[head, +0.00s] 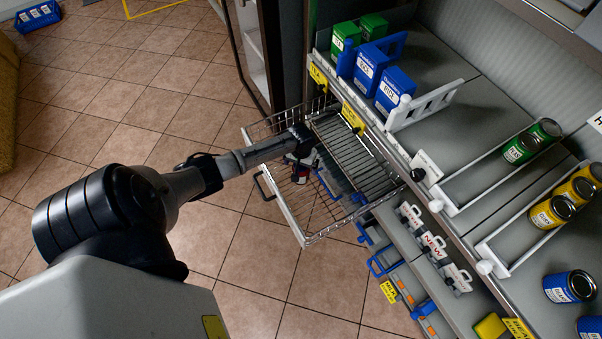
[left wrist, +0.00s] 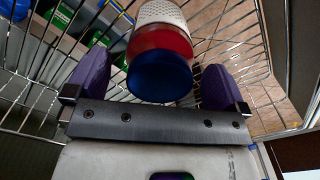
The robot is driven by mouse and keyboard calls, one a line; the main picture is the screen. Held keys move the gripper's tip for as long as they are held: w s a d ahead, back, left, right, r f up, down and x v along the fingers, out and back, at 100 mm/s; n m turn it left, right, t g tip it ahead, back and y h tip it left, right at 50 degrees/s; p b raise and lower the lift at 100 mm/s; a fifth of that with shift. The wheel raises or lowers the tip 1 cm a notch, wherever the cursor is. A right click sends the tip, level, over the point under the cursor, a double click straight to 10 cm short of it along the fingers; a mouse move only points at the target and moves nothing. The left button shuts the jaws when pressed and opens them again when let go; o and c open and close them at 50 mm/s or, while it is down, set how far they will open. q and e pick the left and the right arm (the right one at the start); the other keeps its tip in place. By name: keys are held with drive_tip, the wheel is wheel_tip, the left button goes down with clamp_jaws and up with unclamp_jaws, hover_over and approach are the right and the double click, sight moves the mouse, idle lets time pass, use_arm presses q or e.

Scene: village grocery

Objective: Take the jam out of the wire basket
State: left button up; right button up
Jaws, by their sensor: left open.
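The wire basket (head: 283,205) hangs beside the shelf front in the head view; its thin bars also show in the left wrist view (left wrist: 255,52). My left gripper (head: 301,160) reaches into it from the left, its fingers largely hidden in the head view. In the left wrist view its two purple fingers (left wrist: 155,88) are open, one on each side of a jar, which I take for the jam (left wrist: 160,43). The jar has a blue end nearest me, a red band and a white patterned part. My right gripper is out of view.
The shelf edge with yellow price tags (head: 352,118) runs close along the basket's right side. Tiled floor (head: 130,95) is open to the left; a blue crate (head: 38,16) lies far off.

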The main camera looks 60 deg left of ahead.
use_arm(q)
wheel_tip(320, 180, down, 2)
drive_tip(key=shift+f+b, duration=0.1)
drive_tip(key=shift+b, duration=0.2)
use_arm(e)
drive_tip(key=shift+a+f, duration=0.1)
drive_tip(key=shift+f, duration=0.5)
use_arm(q)
drive_tip(key=shift+c, duration=0.2)
